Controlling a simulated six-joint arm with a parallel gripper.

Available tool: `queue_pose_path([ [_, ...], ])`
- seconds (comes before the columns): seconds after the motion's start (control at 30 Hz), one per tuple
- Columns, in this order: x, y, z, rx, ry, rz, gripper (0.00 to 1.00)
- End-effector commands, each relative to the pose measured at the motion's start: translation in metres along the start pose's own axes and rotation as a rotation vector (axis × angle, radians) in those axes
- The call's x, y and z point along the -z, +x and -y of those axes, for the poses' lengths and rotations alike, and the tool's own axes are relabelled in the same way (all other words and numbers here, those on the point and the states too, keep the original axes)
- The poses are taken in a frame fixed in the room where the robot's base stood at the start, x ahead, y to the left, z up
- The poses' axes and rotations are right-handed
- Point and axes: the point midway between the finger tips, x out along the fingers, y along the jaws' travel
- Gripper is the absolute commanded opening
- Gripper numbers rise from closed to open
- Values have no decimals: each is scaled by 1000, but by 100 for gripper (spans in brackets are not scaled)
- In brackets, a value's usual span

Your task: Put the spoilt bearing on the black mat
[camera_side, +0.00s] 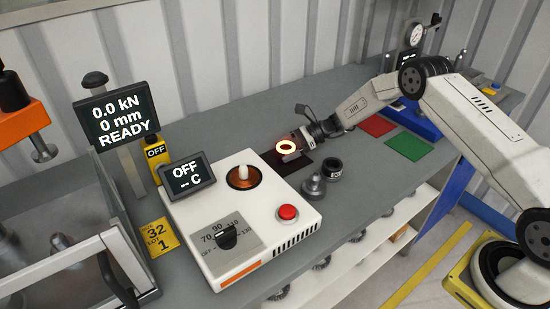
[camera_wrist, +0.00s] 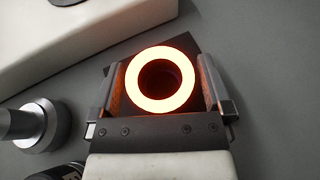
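The bearing (camera_wrist: 135,92), a ring glowing orange-white, shows in the wrist view between the two fingers of my gripper (camera_wrist: 161,85). The fingers lie close against its left and right sides, and their inner faces are lit orange. The black mat (camera_wrist: 178,44) shows behind and beneath the ring. In the side view the glowing bearing (camera_side: 277,147) is over the back part of the black mat (camera_side: 291,169), with my gripper (camera_side: 292,150) at it from the right. Whether the bearing rests on the mat or hangs slightly above is not clear.
A white heater box (camera_side: 210,210) with a red button stands to the left. A grey metal part (camera_side: 313,186) and a dark ring (camera_side: 332,170) stand just in front of the mat. Red (camera_side: 376,125) and green (camera_side: 409,146) mats lie to the right.

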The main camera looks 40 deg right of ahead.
Motion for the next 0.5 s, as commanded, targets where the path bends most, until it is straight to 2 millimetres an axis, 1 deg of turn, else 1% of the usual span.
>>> queue_pose_path([
  [0.3,-3,-2,0,0,0,0,100],
  [0.43,-3,-12,0,2,1,0,100],
  [0.5,-3,-20,0,2,1,0,100],
])
